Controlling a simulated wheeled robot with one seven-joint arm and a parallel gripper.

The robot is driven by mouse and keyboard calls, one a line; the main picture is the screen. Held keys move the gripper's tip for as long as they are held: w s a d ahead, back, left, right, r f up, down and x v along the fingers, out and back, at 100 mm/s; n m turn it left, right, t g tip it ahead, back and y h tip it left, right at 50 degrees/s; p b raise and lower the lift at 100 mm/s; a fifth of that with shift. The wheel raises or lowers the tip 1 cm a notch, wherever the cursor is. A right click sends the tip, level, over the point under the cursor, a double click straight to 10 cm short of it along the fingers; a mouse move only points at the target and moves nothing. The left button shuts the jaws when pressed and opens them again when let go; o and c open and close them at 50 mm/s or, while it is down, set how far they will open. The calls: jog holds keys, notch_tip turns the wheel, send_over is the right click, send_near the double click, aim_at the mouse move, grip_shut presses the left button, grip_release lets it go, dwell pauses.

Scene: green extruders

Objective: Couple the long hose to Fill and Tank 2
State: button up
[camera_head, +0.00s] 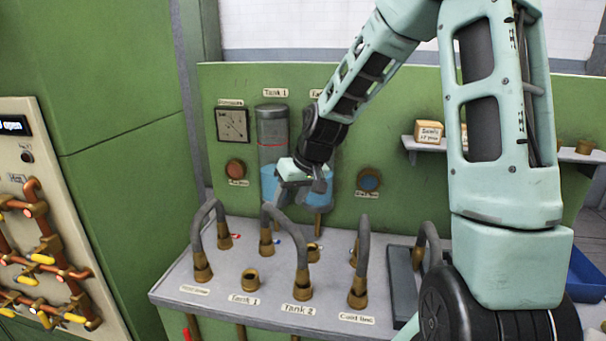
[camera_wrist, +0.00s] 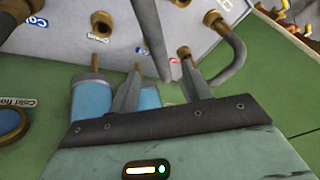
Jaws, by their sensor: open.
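The longest-looking hose in place is a grey arched hose (camera_head: 299,240) with brass ends. Its front end stands at the port labelled Tank 2 (camera_head: 299,309); its other end is at a back-row port left of a bare brass port (camera_head: 313,252). The Fill label is not legible. My gripper (camera_head: 302,190) is open and empty above the back of the bench, before the tanks. In the wrist view a grey hose (camera_wrist: 152,32) runs between my open fingers (camera_wrist: 160,85), and I cannot tell whether they touch it. The bare port also shows there (camera_wrist: 102,25).
A shorter hose (camera_head: 196,225) arches at the left and another (camera_head: 363,245) at Cold line. The Tank 1 port (camera_head: 250,280) is bare. A further hose (camera_head: 420,240) is by a dark tray (camera_head: 402,285) at right. The green panel (camera_head: 385,120) closes off the back.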

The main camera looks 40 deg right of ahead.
jog(key=v, duration=0.9)
jog(key=shift+b, duration=0.4)
jog(key=s+a+f+n+g+b, duration=0.1)
jog(key=s+a+f+n+g, duration=0.2)
jog(key=a, duration=0.7)
jog(key=s+a+f+n+b, duration=0.1)
jog(key=s+a+f+n, duration=0.15)
jog(key=s+a, duration=0.45)
jog(key=s+a+f+n+g+b, duration=0.1)
jog(key=s+a+f+n, duration=0.3)
jog(key=s+a, duration=0.7)
jog(key=s+f, duration=0.1)
jog(key=s, duration=0.2)
jog(key=shift+a+f+g+h, duration=0.2)
jog(key=shift+f+g+h, duration=0.2)
jog(key=shift+d, duration=0.1)
